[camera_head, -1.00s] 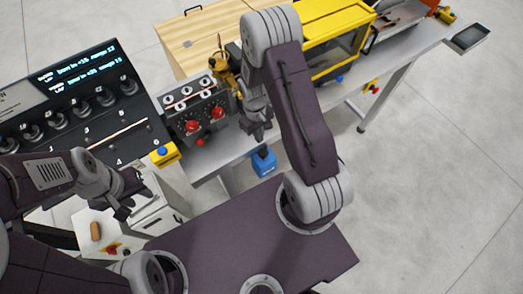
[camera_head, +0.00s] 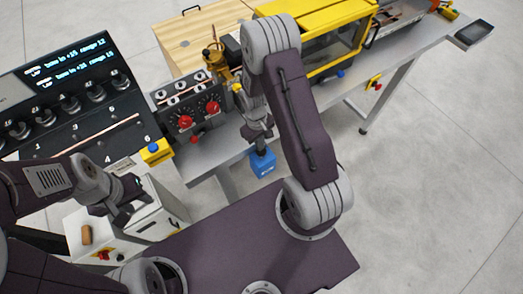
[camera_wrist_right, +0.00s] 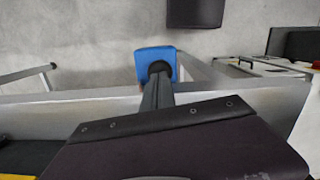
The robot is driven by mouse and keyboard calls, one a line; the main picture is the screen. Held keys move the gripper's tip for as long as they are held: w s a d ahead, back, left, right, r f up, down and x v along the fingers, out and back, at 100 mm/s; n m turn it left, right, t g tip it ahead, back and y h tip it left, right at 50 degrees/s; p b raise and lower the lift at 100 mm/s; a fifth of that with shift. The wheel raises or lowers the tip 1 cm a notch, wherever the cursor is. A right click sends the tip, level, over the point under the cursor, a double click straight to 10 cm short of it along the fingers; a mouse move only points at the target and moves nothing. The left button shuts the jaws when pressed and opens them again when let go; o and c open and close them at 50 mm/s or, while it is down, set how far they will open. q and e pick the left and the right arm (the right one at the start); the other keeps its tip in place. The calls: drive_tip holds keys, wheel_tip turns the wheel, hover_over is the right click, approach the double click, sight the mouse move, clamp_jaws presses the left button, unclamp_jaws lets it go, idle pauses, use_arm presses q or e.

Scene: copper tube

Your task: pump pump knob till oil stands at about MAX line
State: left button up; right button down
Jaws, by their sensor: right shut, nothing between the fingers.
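My right gripper (camera_head: 261,148) reaches down past the front edge of the bench, with its fingers shut and empty. Its tips are right above a blue box-like thing (camera_head: 264,166). In the right wrist view the blue thing (camera_wrist_right: 143,57) shows behind the shut fingers (camera_wrist_right: 160,72), which overlap it; whether they touch it I cannot tell. I cannot make out which part is the pump knob, nor an oil level or MAX line. My left gripper (camera_head: 130,205) hangs over a white cabinet; its jaws are unclear.
A control panel with red knobs (camera_head: 185,121) stands left of the right gripper. A yellow box with a blue button (camera_head: 153,148) is nearby. A yellow-framed machine (camera_head: 318,35) fills the bench's back. The white cabinet (camera_head: 155,217) is at lower left. The floor at right is clear.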

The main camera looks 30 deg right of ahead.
wheel_tip(320, 180, down, 3)
drive_tip(key=b, duration=0.2)
drive_tip(key=shift+a+f+b, duration=0.1)
drive_tip(key=shift+f+b, duration=0.05)
drive_tip(key=shift+b, duration=0.15)
drive_tip(key=shift+r, duration=0.25)
drive_tip(key=shift+w+r+p, duration=0.2)
drive_tip(key=shift+w+p, duration=0.1)
drive_tip(key=shift+p, duration=0.15)
drive_tip(key=shift+w+a+r, duration=0.15)
drive_tip(key=shift+w, duration=0.4)
drive_tip(key=shift+w+a+r, duration=0.1)
drive_tip(key=shift+w+r, duration=0.05)
drive_tip(key=shift+w, duration=0.35)
drive_tip(key=shift+w+a, duration=0.1)
drive_tip(key=shift+w, duration=0.15)
wheel_tip(320, 180, up, 9)
drive_tip(key=b, duration=0.1)
drive_tip(key=shift+w, duration=0.45)
drive_tip(key=shift+a, duration=0.1)
